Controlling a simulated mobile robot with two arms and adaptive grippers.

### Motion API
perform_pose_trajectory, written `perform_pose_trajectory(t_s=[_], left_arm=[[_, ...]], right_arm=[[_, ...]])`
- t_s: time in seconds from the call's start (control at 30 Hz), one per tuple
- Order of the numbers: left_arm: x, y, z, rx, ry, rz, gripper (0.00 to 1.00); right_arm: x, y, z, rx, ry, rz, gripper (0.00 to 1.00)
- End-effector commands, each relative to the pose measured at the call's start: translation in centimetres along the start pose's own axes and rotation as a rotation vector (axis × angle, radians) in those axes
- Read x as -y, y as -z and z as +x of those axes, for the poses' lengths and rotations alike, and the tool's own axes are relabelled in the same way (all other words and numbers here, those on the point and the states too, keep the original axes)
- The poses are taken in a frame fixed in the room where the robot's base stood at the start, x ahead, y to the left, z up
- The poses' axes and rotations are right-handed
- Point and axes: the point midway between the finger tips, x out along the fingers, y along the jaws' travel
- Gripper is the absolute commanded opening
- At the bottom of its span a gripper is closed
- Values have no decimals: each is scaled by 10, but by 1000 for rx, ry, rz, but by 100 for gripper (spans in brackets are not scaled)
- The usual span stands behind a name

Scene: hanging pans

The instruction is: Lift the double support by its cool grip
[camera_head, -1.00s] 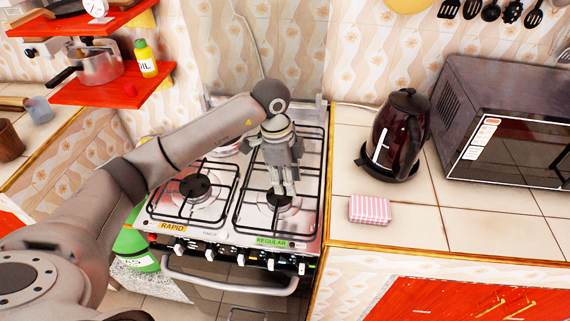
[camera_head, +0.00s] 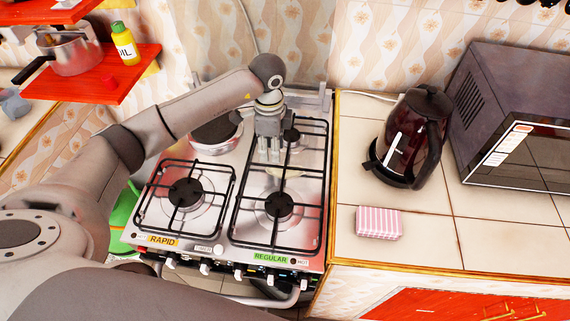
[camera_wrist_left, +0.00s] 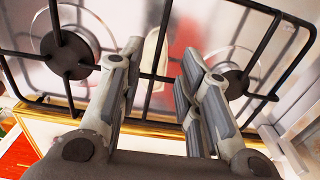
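The double support is the long black wire grate (camera_head: 236,218) over the front and back burners on the right side of the stove. My left gripper (camera_head: 270,156) hangs over the middle-to-back part of this grate, fingers pointing down. In the left wrist view its two fingers (camera_wrist_left: 160,55) are apart with nothing between them. Black bars of the grate (camera_wrist_left: 154,75) pass beyond the fingers, a burner on each side. I cannot tell whether the fingertips touch a bar. I cannot make out a distinct cool grip. My right gripper is out of view.
A dark kettle (camera_head: 412,140), a pink striped block (camera_head: 378,222) and a microwave (camera_head: 515,120) stand on the right counter. A red shelf (camera_head: 110,85) holds a pot (camera_head: 72,55).

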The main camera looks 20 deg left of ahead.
Motion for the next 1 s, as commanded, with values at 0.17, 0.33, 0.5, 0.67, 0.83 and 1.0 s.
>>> perform_pose_trajectory(t_s=[0.17, 0.33, 0.5, 0.67, 0.83, 1.0], left_arm=[[-1, 0, 14, 1, -1, 1, 32], [-3, 2, 33, 2, -4, 0, 32], [-2, 2, 58, 1, -2, 0, 32], [-2, 2, 66, 0, 0, 1, 32], [-2, 2, 66, 0, 1, 2, 30], [-2, 2, 65, 0, 1, 1, 8]], right_arm=[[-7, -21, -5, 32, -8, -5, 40], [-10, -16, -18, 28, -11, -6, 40], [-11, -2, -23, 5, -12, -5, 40], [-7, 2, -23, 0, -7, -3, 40], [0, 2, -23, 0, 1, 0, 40], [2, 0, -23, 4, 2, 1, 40]])
